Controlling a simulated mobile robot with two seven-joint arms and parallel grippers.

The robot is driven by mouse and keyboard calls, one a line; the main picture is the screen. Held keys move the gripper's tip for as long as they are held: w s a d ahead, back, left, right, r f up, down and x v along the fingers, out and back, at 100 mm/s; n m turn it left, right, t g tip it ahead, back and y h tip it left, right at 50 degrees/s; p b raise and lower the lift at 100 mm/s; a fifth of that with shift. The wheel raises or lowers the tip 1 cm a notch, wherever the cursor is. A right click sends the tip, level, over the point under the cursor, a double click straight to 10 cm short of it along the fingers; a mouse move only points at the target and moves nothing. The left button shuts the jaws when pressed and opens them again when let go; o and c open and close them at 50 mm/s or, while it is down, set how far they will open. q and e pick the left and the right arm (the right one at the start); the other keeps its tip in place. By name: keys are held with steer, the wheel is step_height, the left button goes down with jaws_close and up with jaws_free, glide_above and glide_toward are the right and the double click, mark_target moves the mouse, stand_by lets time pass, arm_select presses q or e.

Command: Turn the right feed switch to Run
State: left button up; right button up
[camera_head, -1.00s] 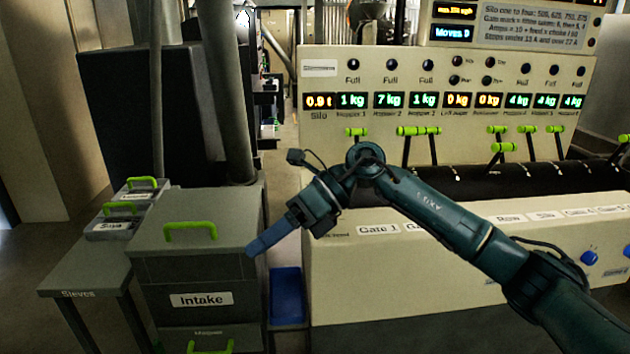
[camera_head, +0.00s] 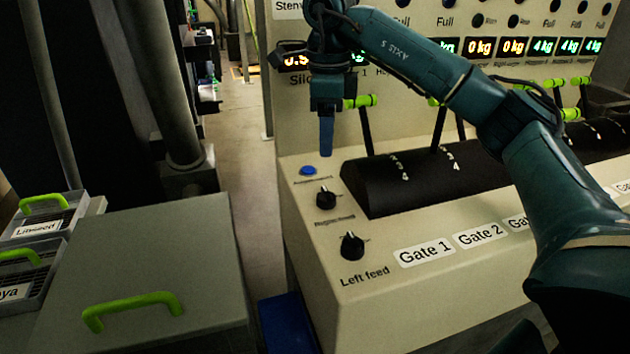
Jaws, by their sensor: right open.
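On the left end of the cream control panel are two black rotary knobs. The front knob (camera_head: 352,246) has the label "Left feed" below it. The other knob (camera_head: 326,196) stands behind it; its label is too blurred to read, so I cannot tell if it is the right feed switch. No Run mark can be read. My right gripper (camera_head: 326,150) points down with its blue fingers above and behind the rear knob, apart from it. It is open, though the fingers overlap in this view. My left gripper is not in view.
A blue button (camera_head: 308,171) lies behind the rear knob. Gate levers with green handles (camera_head: 360,102) rise from the black curved housing (camera_head: 430,185) to the right. A grey box with a green handle (camera_head: 132,308) stands at left, with a narrow floor gap between.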

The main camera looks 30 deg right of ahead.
mark_target(326, 192)
steer(key=f, duration=1.1)
steer(key=shift+s, duration=0.2)
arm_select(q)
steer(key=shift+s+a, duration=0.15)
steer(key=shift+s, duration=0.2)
arm_select(e)
steer(key=shift+f, duration=0.8)
steer(key=c, duration=1)
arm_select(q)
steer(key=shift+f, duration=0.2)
